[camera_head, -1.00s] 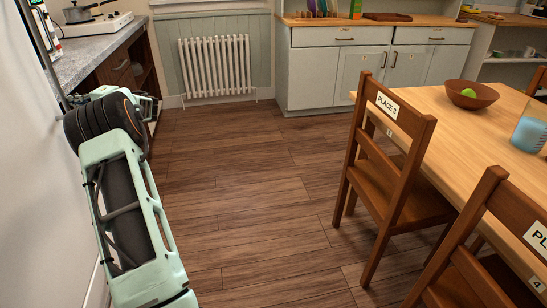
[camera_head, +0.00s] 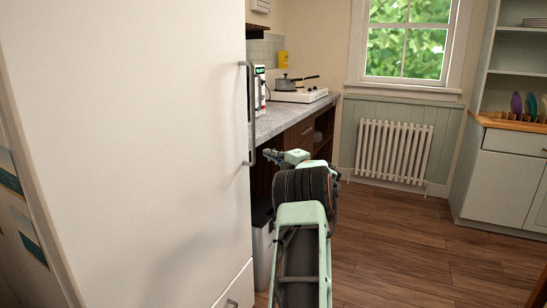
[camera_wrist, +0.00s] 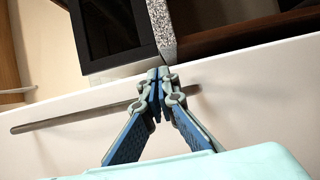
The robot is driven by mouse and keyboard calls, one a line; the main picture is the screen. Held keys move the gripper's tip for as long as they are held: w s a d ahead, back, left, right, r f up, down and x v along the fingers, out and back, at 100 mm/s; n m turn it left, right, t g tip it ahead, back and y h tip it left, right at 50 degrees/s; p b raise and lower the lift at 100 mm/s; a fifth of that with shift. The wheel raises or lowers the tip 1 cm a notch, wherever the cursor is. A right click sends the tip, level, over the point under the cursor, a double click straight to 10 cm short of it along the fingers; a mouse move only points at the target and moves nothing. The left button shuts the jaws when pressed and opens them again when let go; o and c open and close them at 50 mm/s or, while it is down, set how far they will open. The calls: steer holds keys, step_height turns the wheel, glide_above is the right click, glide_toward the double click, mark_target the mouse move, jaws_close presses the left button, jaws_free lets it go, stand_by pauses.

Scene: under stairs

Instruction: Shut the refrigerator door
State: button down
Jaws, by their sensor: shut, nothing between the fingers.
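The white refrigerator door (camera_head: 140,130) fills the left of the head view, with a vertical grey handle (camera_head: 250,115) along its right edge. No clear gap shows around it, and I cannot tell whether it is fully shut. My gripper (camera_head: 270,155) is just right of the handle, by the door's right edge. In the wrist view my gripper (camera_wrist: 160,76) is shut and empty, its tips over the edge of the white door (camera_wrist: 240,100). The handle bar (camera_wrist: 75,117) lies left of the fingers there. I cannot tell whether the fingers touch the door.
A grey counter (camera_head: 285,118) with a white hob (camera_head: 300,95) and a pot stands beyond the refrigerator, close behind my gripper. A lower drawer handle (camera_head: 232,303) shows at the bottom. A radiator (camera_head: 392,150) is at the back. The wooden floor (camera_head: 410,245) on the right is clear.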

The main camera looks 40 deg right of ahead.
steer(key=s+d+p, duration=0.2)
steer(key=s+d, duration=0.3)
steer(key=s, duration=0.3)
steer(key=shift+s+d, duration=0.35)
